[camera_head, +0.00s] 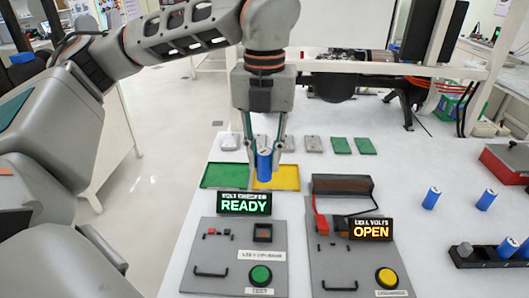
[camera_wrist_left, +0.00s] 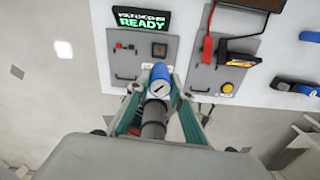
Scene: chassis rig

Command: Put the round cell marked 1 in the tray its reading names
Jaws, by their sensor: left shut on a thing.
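My left gripper (camera_head: 264,150) is shut on a blue round cell (camera_head: 264,164), held upright between its fingers. In the left wrist view the cell (camera_wrist_left: 161,79) shows a pale end with a dark mark that I cannot read for sure. In the head view the cell overlaps the border between the green tray (camera_head: 219,177) and the yellow tray (camera_head: 287,182); its height above them is hard to tell. The volt checker's display (camera_head: 244,204) reads READY in green. My right gripper is not in view.
A second panel (camera_head: 337,270) has an orange OPEN display (camera_head: 371,229). Two loose blue cells (camera_head: 432,198) (camera_head: 487,200) stand at the right, near a black rack (camera_head: 467,259) holding more cells. Green and grey pads (camera_head: 341,146) lie behind the trays. A red box (camera_head: 505,165) is far right.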

